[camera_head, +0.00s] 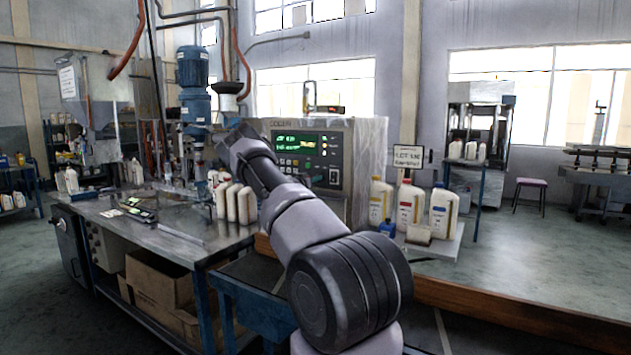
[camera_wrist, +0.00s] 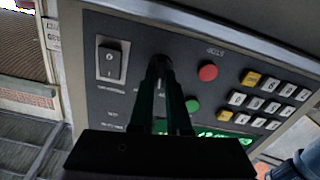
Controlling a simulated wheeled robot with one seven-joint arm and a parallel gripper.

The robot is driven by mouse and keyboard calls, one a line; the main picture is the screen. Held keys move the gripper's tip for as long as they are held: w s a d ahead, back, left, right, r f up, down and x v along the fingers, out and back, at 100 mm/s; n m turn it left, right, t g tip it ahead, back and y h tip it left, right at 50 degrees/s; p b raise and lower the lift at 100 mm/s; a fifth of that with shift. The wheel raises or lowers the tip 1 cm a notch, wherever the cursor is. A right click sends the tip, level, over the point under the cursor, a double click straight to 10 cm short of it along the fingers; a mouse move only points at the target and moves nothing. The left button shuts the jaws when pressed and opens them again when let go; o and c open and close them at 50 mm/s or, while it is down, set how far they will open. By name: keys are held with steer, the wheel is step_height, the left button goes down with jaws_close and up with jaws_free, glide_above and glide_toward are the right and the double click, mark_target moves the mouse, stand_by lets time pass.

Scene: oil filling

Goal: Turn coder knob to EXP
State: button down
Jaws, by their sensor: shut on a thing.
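The coder's control panel (camera_head: 309,158) faces me in the head view, with a lit green display (camera_head: 298,143). It also fills much of the wrist view (camera_wrist: 215,60), tilted. My gripper (camera_wrist: 160,68) is at the panel, its two dark fingers close together and shut on the dark knob (camera_wrist: 161,62). The fingers hide most of the knob, and I cannot read its pointer or the EXP mark.
Close to the fingers are a black rocker switch (camera_wrist: 112,62), a red button (camera_wrist: 208,72), a green button (camera_wrist: 192,106) and a keypad (camera_wrist: 262,98). White bottles (camera_head: 236,203) stand on the metal bench left of my arm. Labelled bottles (camera_head: 410,204) stand on the right.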

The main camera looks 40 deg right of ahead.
steer(key=m, duration=0.4)
steer(key=shift+s+m, duration=0.1)
steer(key=shift+m, duration=0.2)
steer(key=m, duration=0.4)
stand_by(0.3)
steer(key=c, duration=0.9)
jaws_free()
steer(key=v, duration=1.1)
steer(key=shift+d+f, duration=0.1)
